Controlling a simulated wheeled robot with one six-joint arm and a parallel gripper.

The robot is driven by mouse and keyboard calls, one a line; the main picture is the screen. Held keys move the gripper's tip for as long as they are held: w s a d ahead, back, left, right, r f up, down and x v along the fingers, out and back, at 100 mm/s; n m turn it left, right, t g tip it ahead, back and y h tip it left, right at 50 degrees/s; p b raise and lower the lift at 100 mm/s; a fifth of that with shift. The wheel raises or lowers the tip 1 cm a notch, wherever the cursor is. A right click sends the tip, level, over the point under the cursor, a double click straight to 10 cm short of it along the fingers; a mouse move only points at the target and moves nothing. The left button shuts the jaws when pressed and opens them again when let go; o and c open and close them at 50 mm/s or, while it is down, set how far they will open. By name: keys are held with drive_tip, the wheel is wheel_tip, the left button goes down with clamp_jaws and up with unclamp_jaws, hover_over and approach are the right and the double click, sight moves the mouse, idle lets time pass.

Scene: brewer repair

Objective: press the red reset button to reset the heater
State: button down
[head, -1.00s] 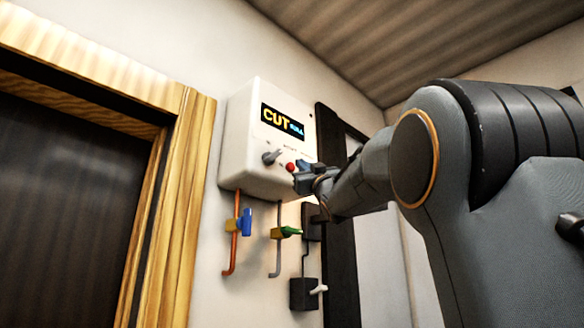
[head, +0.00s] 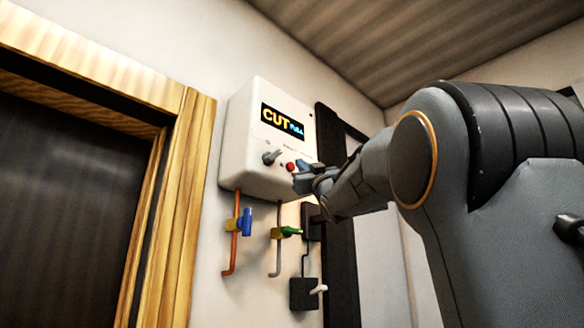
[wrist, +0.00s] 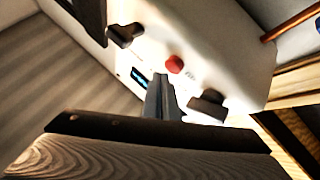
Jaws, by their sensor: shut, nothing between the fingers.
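The white heater (head: 240,140) hangs on the wall, with a dark display (head: 283,121) reading "CUT" in yellow and smaller blue text. The red reset button (head: 290,167) is on its lower front, right of a dark knob (head: 271,157). In the wrist view the red button (wrist: 175,64) shows just beyond the fingertips, between two dark knobs. My gripper (head: 298,180) is shut and empty, at the lower right of the button in the head view. In the wrist view my gripper (wrist: 160,80) points at the panel close to the button. I cannot tell whether it touches the panel.
Below the heater are a copper pipe with a blue-handled valve (head: 246,222), a grey pipe with a green-handled valve (head: 290,231), and a black box with a white lever (head: 318,289). A wood-framed door (head: 190,200) is at left.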

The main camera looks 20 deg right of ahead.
drive_tip(key=shift+w+a, duration=0.1)
drive_tip(key=shift+w, duration=0.25)
drive_tip(key=shift+w+a, duration=0.2)
drive_tip(key=shift+w, duration=0.3)
idle(0.7)
drive_tip(key=shift+s, duration=0.1)
drive_tip(key=shift+s+d+b, duration=0.3)
drive_tip(key=shift+s+b, duration=0.2)
drive_tip(key=shift+s, duration=0.3)
drive_tip(key=shift+s, duration=0.1)
drive_tip(key=s, duration=0.1)
drive_tip(key=s+d, duration=0.1)
drive_tip(key=s, duration=0.2)
drive_tip(key=shift+s+d+b, duration=0.25)
drive_tip(key=shift+d+b, duration=0.05)
drive_tip(key=shift+d, duration=0.1)
idle(0.8)
